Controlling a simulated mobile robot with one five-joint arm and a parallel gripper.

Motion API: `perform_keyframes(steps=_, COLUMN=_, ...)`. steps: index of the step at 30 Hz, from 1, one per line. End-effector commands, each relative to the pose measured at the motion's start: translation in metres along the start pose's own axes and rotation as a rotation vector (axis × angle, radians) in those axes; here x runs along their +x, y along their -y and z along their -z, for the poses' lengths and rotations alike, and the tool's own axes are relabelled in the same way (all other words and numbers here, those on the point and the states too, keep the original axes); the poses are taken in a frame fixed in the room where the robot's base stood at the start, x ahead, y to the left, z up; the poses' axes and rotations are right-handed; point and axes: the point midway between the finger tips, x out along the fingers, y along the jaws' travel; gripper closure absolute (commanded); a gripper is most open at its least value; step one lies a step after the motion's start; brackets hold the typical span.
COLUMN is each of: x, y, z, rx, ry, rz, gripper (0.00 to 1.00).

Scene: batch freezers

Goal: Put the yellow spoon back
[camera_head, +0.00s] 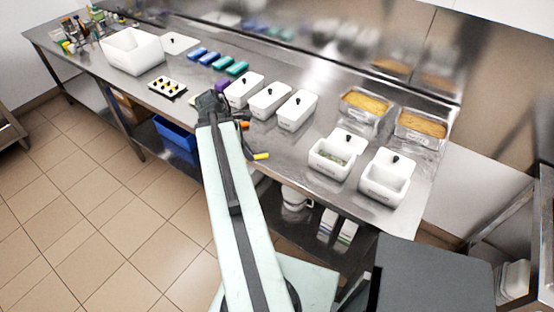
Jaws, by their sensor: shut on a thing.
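My gripper (210,104) is at the far end of my pale arm, over the front part of the steel table. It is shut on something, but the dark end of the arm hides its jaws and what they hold. A small yellow piece (261,156), perhaps part of the yellow spoon, shows right of my arm near the table's front edge. Its left end is hidden or too small to make out. I cannot tell whether it reaches my gripper. An orange piece (244,125) and a purple piece (222,87) show near the arm's end.
Several white lidded tubs (297,110) stand right of my gripper. Two open white tubs (386,177) and two steel pans (365,106) of orange contents are farther right. A small tray (167,86), blue and green packs (203,55) and a large white bin (132,51) are left.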

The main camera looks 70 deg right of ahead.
Motion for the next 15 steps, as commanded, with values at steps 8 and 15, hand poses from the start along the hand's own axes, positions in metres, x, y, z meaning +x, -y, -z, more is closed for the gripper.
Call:
perform_keyframes(steps=8, x=0.000, y=0.008, z=0.016, rx=0.007, ry=-0.010, rz=0.007, gripper=1.00)
perform_keyframes(steps=15, x=0.029, y=-0.022, z=-0.036, rx=0.011, ry=-0.010, rz=0.008, gripper=1.00)
